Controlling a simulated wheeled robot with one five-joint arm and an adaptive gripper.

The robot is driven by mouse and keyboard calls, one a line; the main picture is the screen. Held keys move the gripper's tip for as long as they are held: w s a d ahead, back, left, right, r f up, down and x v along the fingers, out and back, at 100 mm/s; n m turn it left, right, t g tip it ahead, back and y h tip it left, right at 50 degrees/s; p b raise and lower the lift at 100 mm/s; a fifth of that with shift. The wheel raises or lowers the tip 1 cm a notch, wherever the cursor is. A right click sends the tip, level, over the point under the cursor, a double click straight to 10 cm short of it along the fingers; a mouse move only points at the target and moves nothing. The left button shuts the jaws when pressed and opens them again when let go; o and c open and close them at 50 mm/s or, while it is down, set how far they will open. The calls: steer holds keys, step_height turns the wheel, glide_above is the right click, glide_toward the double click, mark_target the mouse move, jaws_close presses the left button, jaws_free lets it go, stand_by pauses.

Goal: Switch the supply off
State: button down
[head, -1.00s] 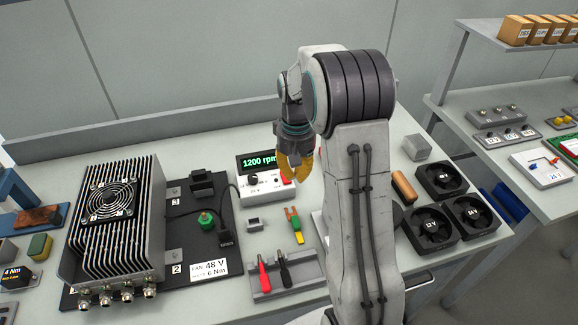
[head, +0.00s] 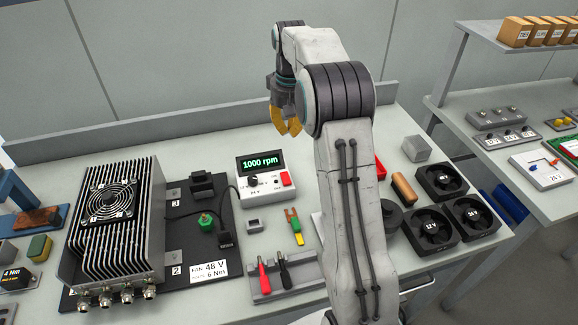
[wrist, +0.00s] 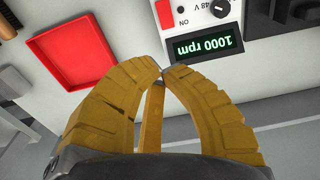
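The supply (head: 268,193) is a small white box with a dark display (head: 261,163) reading 1000 rpm in green. Its front has a black knob (head: 253,181) and a red switch (head: 285,179). In the wrist view the supply is upside down at the top, with the red switch (wrist: 164,14) beside an ON label. Which way the switch is tipped is too small to tell. My gripper (head: 289,130) is above and behind the supply, apart from it. Its yellow fingers (wrist: 161,73) come together at the tips, with nothing seen held.
A red tray (wrist: 68,62) lies beside the supply. A finned unit with a fan (head: 110,210) stands on a black board at left. Black and red probes (head: 284,270) stand in a grey holder in front. Several black fans (head: 432,230) lie at right.

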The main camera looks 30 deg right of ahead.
mark_target(289, 173)
stand_by(0.4)
steer(key=f, duration=1.4)
steer(key=shift+w, duration=0.2)
steer(key=shift+f, duration=0.1)
steer(key=shift+w+f+b, duration=0.1)
steer(key=shift+f+b, duration=0.25)
steer(key=shift+f, duration=0.15)
steer(key=shift+r, duration=0.3)
steer(key=shift+r+p, duration=0.65)
steer(key=shift+p, duration=0.05)
